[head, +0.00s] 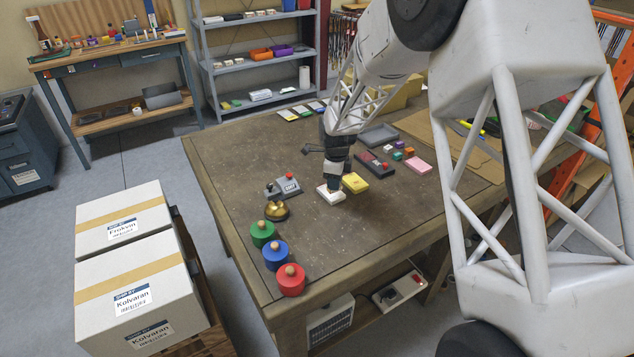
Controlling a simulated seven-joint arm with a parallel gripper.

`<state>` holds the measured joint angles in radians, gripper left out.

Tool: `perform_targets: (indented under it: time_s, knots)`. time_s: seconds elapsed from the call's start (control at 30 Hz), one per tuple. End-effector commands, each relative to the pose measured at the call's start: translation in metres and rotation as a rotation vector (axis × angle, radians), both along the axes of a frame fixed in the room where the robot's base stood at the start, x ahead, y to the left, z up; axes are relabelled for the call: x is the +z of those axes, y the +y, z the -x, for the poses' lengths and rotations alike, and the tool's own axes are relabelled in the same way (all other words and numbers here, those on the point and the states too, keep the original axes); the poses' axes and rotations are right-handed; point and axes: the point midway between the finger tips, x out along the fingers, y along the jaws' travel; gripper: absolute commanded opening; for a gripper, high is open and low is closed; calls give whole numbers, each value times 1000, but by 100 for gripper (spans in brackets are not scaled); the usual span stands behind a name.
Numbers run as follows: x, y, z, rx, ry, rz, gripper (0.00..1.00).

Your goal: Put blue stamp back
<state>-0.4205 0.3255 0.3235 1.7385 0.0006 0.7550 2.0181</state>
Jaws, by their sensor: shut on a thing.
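The blue stamp (276,256), a round blue body with a wooden knob, stands upright near the table's left front edge. It is between the green stamp (262,234) and the red stamp (291,282). My gripper (329,187) is apart from it, farther back and to the right, pointing down. It is shut at a small white block (331,197) low over or on the table. The fingertips are small and partly hidden, so the exact hold and any gap under the block cannot be told.
A brass bell (276,211) and a grey device (283,189) with a red knob stand left of my gripper. A yellow block (355,183) is close on its right, with a dark box (376,165) and a pink block (418,166) beyond. The table (370,235) is clear in front.

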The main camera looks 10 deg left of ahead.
Motion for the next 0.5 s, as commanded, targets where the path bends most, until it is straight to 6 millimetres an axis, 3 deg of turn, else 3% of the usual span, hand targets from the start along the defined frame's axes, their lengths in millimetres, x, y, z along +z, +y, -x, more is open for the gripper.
perform_targets:
  time_s: [0.2, 0.5]
  knots:
    - [-7, 12, 33, 23, 0, 0, 14]
    - [-10, 15, 43, 28, 0, 0, 14]
